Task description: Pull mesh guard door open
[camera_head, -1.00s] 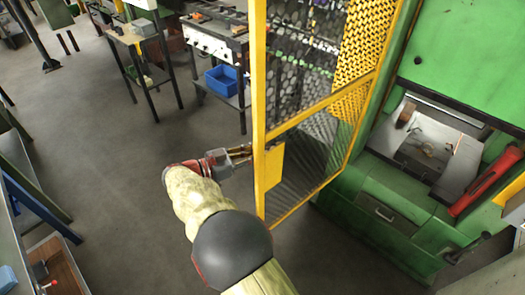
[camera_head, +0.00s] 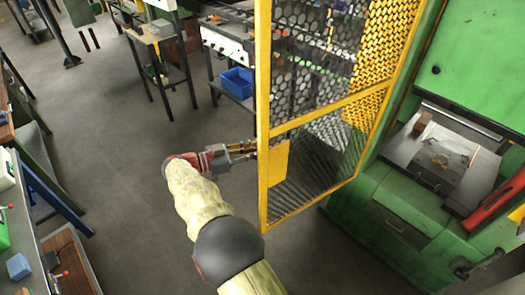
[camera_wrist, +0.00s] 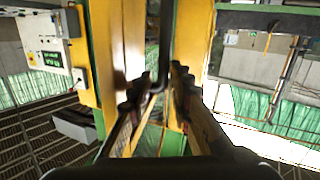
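The mesh guard door (camera_head: 263,110) has a yellow frame with dark mesh and stands swung out from the green machine. A yellow plate (camera_head: 278,163) is fixed at its free edge. My gripper (camera_head: 250,150) is at this edge, reaching in from the left. In the wrist view my gripper (camera_wrist: 162,82) has its two fingers close together around a dark bent handle (camera_wrist: 161,60) in front of the yellow frame. It looks shut on the handle, though the contact with the right finger is unclear. The head view does not show the handle clearly.
The green machine (camera_head: 385,215) stands on the right with an open bay (camera_head: 440,165). A workbench with a blue bin (camera_head: 237,82) is behind the door. Benches (camera_head: 60,255) line the left edge. The grey floor (camera_head: 130,170) between is clear.

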